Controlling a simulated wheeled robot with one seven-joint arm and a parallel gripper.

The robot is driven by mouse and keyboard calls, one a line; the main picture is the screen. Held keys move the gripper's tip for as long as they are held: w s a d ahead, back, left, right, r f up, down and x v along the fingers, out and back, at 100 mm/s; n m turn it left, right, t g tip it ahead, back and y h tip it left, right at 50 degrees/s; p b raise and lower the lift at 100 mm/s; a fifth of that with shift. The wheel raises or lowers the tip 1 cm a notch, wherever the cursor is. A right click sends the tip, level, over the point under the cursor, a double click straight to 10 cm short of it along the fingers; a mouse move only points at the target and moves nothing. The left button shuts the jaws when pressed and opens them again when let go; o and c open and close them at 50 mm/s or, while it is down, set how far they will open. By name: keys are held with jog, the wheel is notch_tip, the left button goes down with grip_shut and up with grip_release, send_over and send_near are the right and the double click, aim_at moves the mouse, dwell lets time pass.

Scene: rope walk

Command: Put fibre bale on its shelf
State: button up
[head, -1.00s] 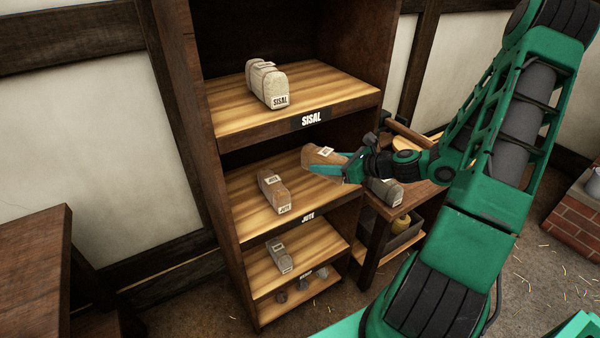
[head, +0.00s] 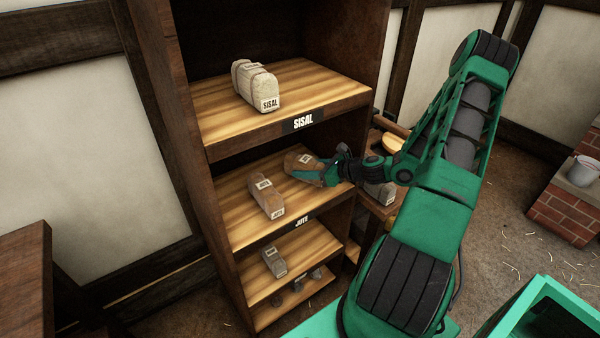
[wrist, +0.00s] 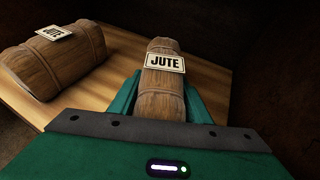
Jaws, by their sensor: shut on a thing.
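My gripper (head: 318,172) is shut on a brown fibre bale (head: 299,161), inside the middle shelf bay. In the wrist view the held bale (wrist: 162,96) carries a JUTE label and lies between the green fingers. The middle shelf (head: 233,213) has a JUTE label on its front edge. Another brown jute bale (head: 266,196) sits on that shelf, left of the held one and apart from it; it also shows in the wrist view (wrist: 58,60). I cannot tell whether the held bale touches the shelf board.
The upper SISAL shelf (head: 330,92) holds a pale bale (head: 256,85). A lower shelf (head: 314,245) holds a small grey bale (head: 274,261). Right of the bookcase, a grey bale (head: 381,192) sits on a side table. A brick block (head: 565,205) stands at far right.

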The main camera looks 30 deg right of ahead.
jog(key=shift+d+f, duration=0.1)
jog(key=shift+f, duration=0.2)
jog(key=o, duration=1.2)
jog(key=shift+f, duration=0.1)
